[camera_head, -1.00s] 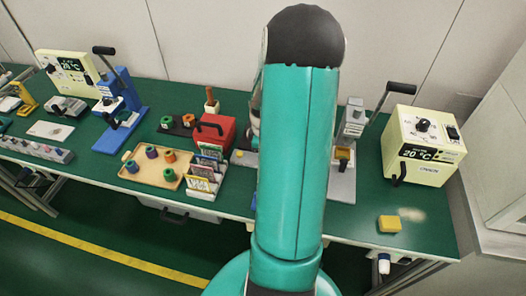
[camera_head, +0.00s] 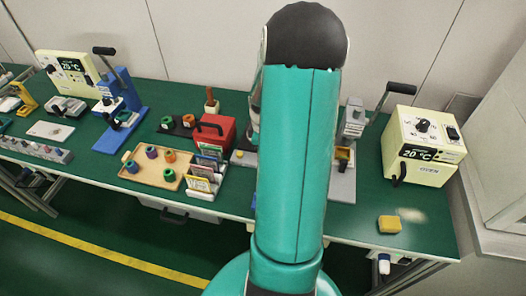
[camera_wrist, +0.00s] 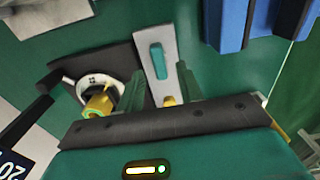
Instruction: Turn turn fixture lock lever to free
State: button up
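In the wrist view my gripper (camera_wrist: 161,78) shows two dark green fingers standing apart, with a gap between them. A light grey plate with a rounded teal bar (camera_wrist: 157,60) lies beyond that gap. A small yellow part (camera_wrist: 170,101) shows low between the fingers, partly hidden by my gripper's black edge. Left of the fingers is a round white part (camera_wrist: 100,82) with a black and yellow piece on a dark base. I cannot tell which piece is the lock lever, nor whether a finger touches anything. In the head view my arm hides my gripper.
In the head view a grey press (camera_head: 353,122) with a black handle stands right of my arm, beside a cream control box (camera_head: 425,145). A red box (camera_head: 211,133) and a card rack (camera_head: 203,178) are to the left. Blue parts (camera_wrist: 231,22) show at the wrist view's upper right.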

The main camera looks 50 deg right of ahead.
notch_tip(320, 180, up, 12)
jog(key=shift+r, duration=0.15)
dwell(0.7)
jog(key=w+a+r+h, duration=0.1)
jog(key=w+a+r, duration=0.15)
jog(key=a, duration=0.25)
jog(key=w+a+r, duration=0.1)
jog(key=a+r, duration=0.2)
jog(key=a, duration=0.2)
jog(key=s+a+r+m+t, duration=0.1)
jog(key=s+a+r+t, duration=0.1)
jog(key=a, duration=0.6)
jog(key=s+a+r+m+t, duration=0.1)
jog(key=a+r, duration=0.3)
jog(key=a, duration=0.5)
jog(key=s+a+r+m+t+y, duration=0.1)
jog(key=s+a+r+m+t, duration=0.1)
jog(key=a, duration=0.6)
jog(key=shift+s+a+r+m+t, duration=0.3)
jog(key=shift+s+r+m, duration=0.15)
jog(key=shift+s, duration=0.55)
jog(key=shift+d, duration=0.15)
